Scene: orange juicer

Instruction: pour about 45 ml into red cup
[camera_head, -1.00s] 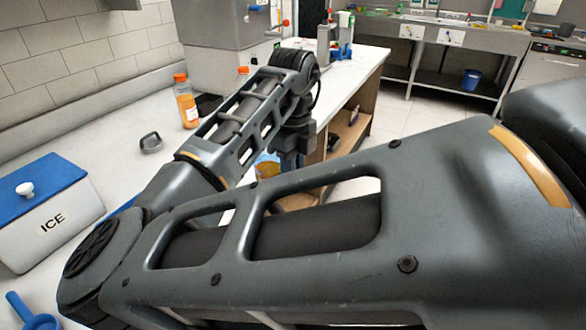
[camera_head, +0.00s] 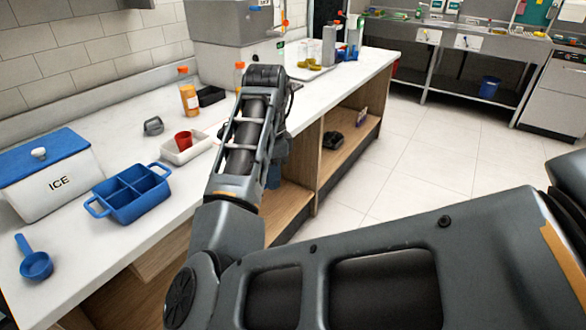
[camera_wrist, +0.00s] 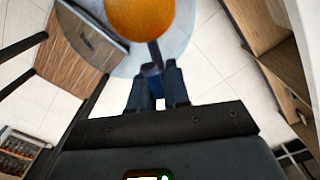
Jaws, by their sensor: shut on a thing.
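The red cup (camera_head: 184,140) stands in a white tray (camera_head: 201,143) on the counter, left of my forearm in the head view. In the wrist view my gripper (camera_wrist: 156,84) is shut on the blue handle (camera_wrist: 153,66) of a clear container (camera_wrist: 186,32). Orange content shows in the container. In the head view my arm hides the gripper and most of what it holds; a bit of blue (camera_head: 273,176) shows below the forearm, beside the counter's front. The red cup is not in the wrist view.
A blue divided tray (camera_head: 132,207), a white ICE box (camera_head: 55,187) and a blue scoop (camera_head: 36,264) are on the near counter. An orange bottle (camera_head: 189,98) and a grey object (camera_head: 153,126) stand behind the white tray. The floor to the right is clear.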

